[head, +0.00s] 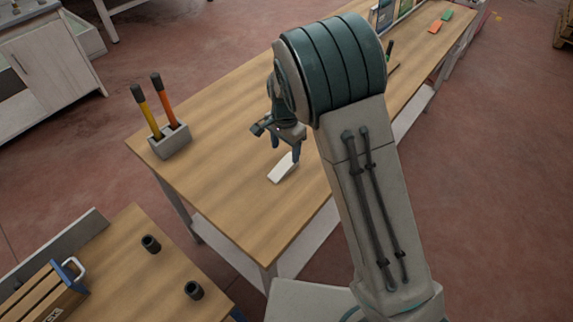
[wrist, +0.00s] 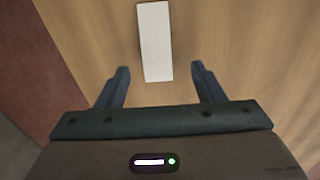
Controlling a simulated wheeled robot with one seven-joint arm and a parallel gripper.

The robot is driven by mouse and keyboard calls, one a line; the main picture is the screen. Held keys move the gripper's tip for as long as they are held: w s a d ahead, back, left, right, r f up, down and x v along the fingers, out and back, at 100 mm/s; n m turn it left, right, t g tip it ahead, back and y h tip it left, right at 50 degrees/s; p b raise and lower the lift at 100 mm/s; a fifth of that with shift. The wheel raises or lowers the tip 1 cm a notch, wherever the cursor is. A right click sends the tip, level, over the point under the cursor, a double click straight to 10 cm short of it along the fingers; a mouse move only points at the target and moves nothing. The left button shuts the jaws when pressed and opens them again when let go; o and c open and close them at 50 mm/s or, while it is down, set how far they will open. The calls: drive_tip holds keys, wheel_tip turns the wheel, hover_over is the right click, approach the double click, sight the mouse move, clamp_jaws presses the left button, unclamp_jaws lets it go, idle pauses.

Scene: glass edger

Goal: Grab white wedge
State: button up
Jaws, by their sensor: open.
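The white wedge (head: 283,169) lies on the wooden table (head: 225,195) in the head view, just below my gripper (head: 286,145). In the wrist view the wedge (wrist: 155,42) is a long pale block, and its near end reaches in between the fingertips. My gripper (wrist: 159,76) is open and empty there, with one finger on each side of the wedge's near end and a gap on both sides. How high the fingers are above the table is hard to tell.
A grey holder (head: 170,141) with a yellow-handled and an orange-handled tool stands at the table's left. Orange (head: 435,27) and green (head: 446,15) blocks lie at the far end. A second table (head: 130,255) at lower left holds two dark cylinders (head: 151,243) and a wooden crate. Table around the wedge is clear.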

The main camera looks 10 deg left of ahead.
sight(286, 164)
drive_tip(key=shift+s+d+f+p, duration=0.15)
drive_tip(key=shift+f+p, duration=0.3)
drive_tip(key=shift+f, duration=1)
drive_tip(key=shift+s+a+f+p, duration=0.1)
drive_tip(key=shift+f+p, duration=0.3)
drive_tip(key=shift+f, duration=1)
drive_tip(key=c, duration=1.1)
